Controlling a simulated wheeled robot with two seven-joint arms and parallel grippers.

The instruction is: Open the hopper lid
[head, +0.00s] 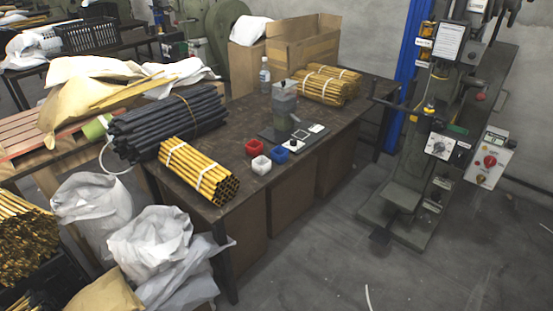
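A grey upright unit (284,108), which looks like the hopper, stands on the dark table (240,122) near its middle. A lighter grey top piece (285,87) sits on it and appears closed, though it is too small to be certain. A flat dark base plate (301,133) with a white square and small controls lies in front of the unit. Neither of my grippers shows in the head view.
Yellow tube bundles (198,172) and black tubes (168,122) lie left. A bottle (265,76) stands behind. A press (440,130) stands right, beyond open floor.

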